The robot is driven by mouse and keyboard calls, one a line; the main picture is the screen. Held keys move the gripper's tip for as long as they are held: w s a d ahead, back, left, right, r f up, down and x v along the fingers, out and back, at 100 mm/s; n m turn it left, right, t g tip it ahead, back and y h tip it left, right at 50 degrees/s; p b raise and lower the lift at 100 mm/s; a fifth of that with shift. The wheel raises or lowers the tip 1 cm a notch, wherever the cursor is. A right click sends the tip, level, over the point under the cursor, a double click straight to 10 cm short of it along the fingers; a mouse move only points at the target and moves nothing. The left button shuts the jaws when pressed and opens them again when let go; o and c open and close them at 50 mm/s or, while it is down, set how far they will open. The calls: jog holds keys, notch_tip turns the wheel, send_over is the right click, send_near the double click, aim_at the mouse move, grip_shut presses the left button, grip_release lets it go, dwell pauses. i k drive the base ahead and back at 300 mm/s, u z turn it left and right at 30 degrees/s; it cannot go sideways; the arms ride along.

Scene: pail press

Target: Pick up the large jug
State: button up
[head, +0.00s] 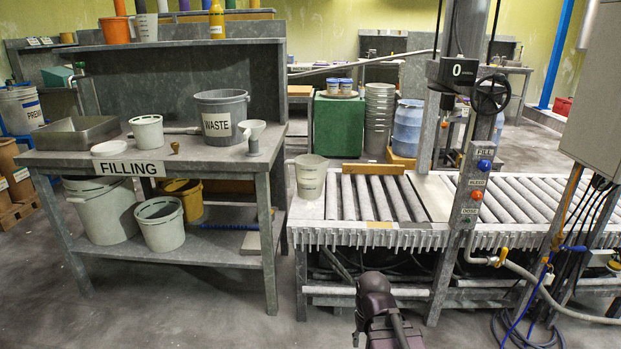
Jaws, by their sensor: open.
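A pale, translucent jug (310,177) with a handle on its left side stands upright at the left end of the roller conveyor, beside the filling bench. It is the large jug-like vessel in view, and nothing touches it from above. My gripper (374,284) is low at the bottom centre, in front of the conveyor and right of the jug. It is well apart from the jug and holds nothing that I can see. It is open, though its fingers are hard to make out from behind.
The filling bench (200,171) holds a grey waste bucket (221,105), a white pot (147,131), a funnel (252,134) and a metal tray (76,136). Pails stand on its lower shelf. The roller conveyor (420,236) has a filling column (468,190) to the right. Bare floor lies in front.

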aim_at(310, 169)
jog(key=u, duration=0.05)
jog(key=i, duration=1)
jog(key=u, duration=0.3)
